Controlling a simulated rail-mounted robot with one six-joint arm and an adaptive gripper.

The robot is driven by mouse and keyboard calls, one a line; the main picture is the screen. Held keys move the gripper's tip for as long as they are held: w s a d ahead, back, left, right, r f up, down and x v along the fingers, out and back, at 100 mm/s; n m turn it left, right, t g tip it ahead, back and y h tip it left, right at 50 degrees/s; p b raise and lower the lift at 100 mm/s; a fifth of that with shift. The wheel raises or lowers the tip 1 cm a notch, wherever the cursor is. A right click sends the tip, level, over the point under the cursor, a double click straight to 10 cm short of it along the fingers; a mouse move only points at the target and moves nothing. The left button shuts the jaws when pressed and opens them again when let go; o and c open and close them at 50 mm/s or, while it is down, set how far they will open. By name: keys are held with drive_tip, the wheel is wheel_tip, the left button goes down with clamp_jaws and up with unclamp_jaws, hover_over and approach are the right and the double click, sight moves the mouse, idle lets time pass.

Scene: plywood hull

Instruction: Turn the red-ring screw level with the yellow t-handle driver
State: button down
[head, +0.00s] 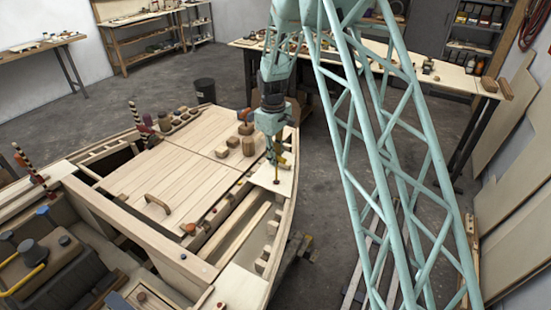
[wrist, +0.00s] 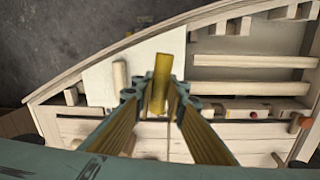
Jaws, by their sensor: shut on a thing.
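My gripper (head: 279,152) is over the pale corner panel at the right side of the boat hull. In the wrist view my gripper (wrist: 160,98) is shut on the yellow t-handle driver (wrist: 162,72), whose yellow bar stands between the fingertips. In the head view a bit of the yellow driver (head: 281,160) shows below the fingers, with a thin dark shaft pointing down toward the panel. I cannot tell if its tip touches anything. A small red spot (wrist: 252,115) on a pale strip may be the red-ring screw; its ring and slot are too small to make out.
Wooden blocks and knobs (head: 248,146) stand on the deck left of my gripper. A curved wooden handle (head: 158,204) lies on the deck planks. Open slots between ribs (head: 240,225) lie nearer. A long workbench (head: 455,78) stands behind. Striped posts (head: 135,113) rise at the left.

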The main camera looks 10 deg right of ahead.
drive_tip(key=shift+n, duration=0.6)
drive_tip(key=shift+s, duration=0.15)
idle(0.5)
drive_tip(key=s+r+m+b, duration=0.1)
drive_tip(key=s+m+b, duration=0.2)
drive_tip(key=s+m, duration=0.6)
drive_tip(key=shift+s+d+r, duration=0.2)
idle(0.3)
idle(1.3)
